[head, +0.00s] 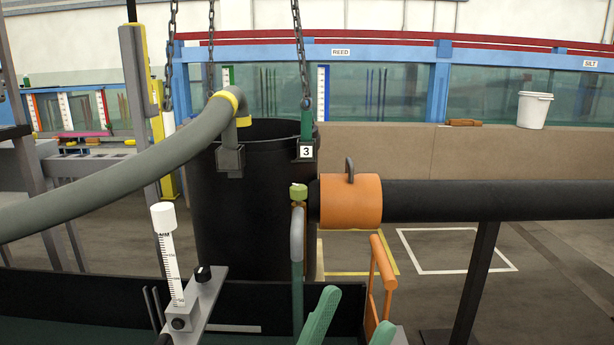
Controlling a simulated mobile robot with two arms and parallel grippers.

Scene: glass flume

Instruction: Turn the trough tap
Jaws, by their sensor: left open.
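My left gripper (356,308) shows at the bottom edge, right of the middle, as two green fingers. It is open with a gap between the fingers. An orange bar-shaped handle (382,262) stands just beyond and above the fingers, near the right one. I cannot tell whether they touch, and nothing is visibly gripped. Which part is the trough tap is not certain; this handle may belong to it. The dark trough (110,300) lies along the bottom left, and the handle's foot is hidden low in the picture. My right gripper is not in view.
A black barrel (250,220) marked 3 hangs on chains behind. A grey hooked pipe (297,235) stands left of the handle. An orange sleeve (350,201) sits on a black pipe (490,200) above. A white-capped gauge (170,255) stands left. Floor at right is open.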

